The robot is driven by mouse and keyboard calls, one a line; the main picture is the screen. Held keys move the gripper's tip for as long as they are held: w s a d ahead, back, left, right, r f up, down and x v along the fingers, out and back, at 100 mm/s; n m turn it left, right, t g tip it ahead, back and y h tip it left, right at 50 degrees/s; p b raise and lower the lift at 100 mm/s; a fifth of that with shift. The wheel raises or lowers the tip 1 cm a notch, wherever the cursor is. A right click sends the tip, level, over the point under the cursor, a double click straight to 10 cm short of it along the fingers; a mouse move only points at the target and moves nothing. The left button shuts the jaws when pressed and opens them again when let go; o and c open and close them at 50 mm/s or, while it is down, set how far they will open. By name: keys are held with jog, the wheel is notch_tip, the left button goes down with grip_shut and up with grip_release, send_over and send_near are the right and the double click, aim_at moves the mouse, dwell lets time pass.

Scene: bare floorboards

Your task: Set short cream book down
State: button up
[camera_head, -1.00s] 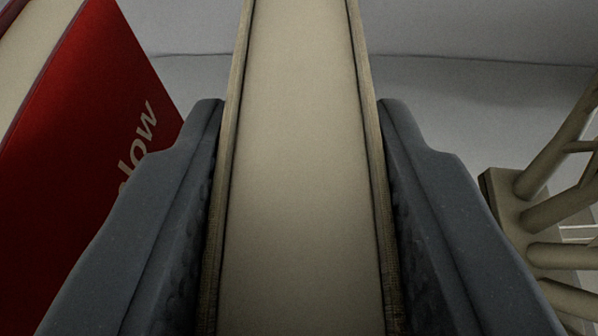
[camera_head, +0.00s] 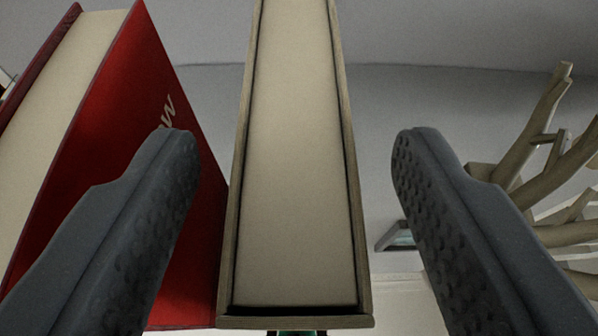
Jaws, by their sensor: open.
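The cream book (camera_head: 297,170) stands in the middle of the view, its pale page edge facing me between thin tan covers. Its near end shows low in the picture. My gripper (camera_head: 285,150) is open, with one dark grey finger on each side of the book. The right finger stands clear of the book with a wide gap. The left finger is also apart from it, in front of a red book. What the cream book rests on is hidden.
A red book (camera_head: 150,130) with pale lettering leans close on the left, behind my left finger. A pale branching object (camera_head: 545,165) is at the right. A small framed item (camera_head: 396,237) shows between the cream book and my right finger. Grey wall lies behind.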

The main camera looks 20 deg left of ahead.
jog(key=b+v, duration=0.2)
jog(key=v, duration=0.6)
jog(key=shift+s, duration=0.3)
jog(key=shift+r, duration=0.1)
jog(key=w+d+r+m+t+h, duration=0.15)
jog(key=d+r, duration=0.25)
jog(key=r, duration=0.8)
jog(key=w+d+r+y, duration=0.15)
jog(key=d+r, duration=0.25)
jog(key=r, duration=0.9)
jog(key=s+d+r+h, duration=0.1)
jog(key=s+d+r, duration=0.2)
jog(key=r, duration=0.5)
jog(key=s+d+r+m+h, duration=0.1)
jog(key=s+d+r, duration=0.2)
jog(key=s+r, duration=0.3)
jog(key=s+d+r+t+h, duration=0.1)
jog(key=s+d+r, duration=0.3)
jog(key=r, duration=0.6)
jog(key=shift+s+r+m+h, duration=0.2)
jog(key=shift+s+m+h, duration=0.15)
jog(key=shift+s, duration=0.35)
